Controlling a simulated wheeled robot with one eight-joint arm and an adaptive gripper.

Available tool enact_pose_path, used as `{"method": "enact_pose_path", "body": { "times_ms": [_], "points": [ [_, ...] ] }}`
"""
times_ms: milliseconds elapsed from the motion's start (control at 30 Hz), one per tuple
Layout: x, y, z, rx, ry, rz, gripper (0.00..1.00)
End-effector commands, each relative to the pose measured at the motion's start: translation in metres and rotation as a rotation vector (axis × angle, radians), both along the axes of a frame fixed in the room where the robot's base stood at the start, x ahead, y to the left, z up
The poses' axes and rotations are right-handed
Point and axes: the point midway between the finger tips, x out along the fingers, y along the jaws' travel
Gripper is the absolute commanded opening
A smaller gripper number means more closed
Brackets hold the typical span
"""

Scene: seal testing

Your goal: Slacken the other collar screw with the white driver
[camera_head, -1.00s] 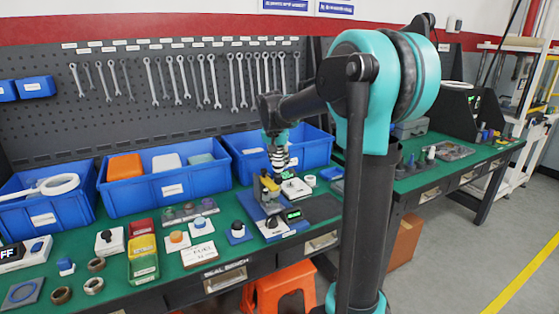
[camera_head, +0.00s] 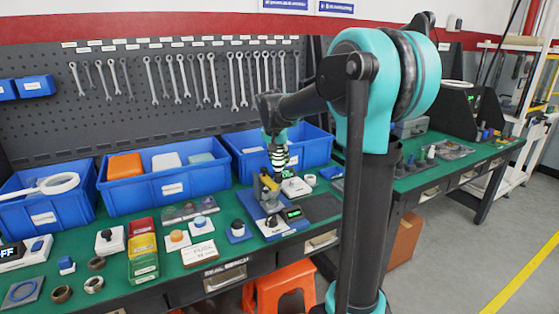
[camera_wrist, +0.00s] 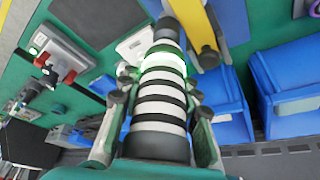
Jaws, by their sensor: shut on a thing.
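My gripper (camera_wrist: 160,98) is shut on the white driver (camera_wrist: 158,108), a thick handle with white and black bands and a glowing green ring. In the head view my gripper (camera_head: 275,135) holds the driver (camera_head: 279,157) roughly upright over the test fixture. The fixture has a blue base (camera_head: 254,208) and a yellow upright part (camera_head: 270,184). The yellow part also shows beside the driver in the wrist view (camera_wrist: 197,28). The collar screws are too small or hidden to make out.
Blue bins (camera_head: 152,190) line the back of the green bench (camera_head: 120,232). A white device (camera_head: 296,187) stands close right of the fixture. A dark pad (camera_head: 322,207) and a small green-lit display (camera_head: 294,213) lie in front. A blue-based knob (camera_head: 238,230) stands to the left.

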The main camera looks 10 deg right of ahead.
Motion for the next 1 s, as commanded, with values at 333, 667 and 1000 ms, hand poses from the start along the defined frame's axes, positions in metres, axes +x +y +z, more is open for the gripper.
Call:
{"method": "enact_pose_path", "body": {
  "times_ms": [333, 667, 1000],
  "points": [
    [0.0, 0.0, 0.006, 0.0, 0.0, 0.0, 0.0],
    [0.0, 0.0, 0.025, 0.0, 0.0, 0.0, 0.0],
    [0.0, 0.0, 0.046, 0.0, 0.0, 0.0, 0.0]
  ]
}}
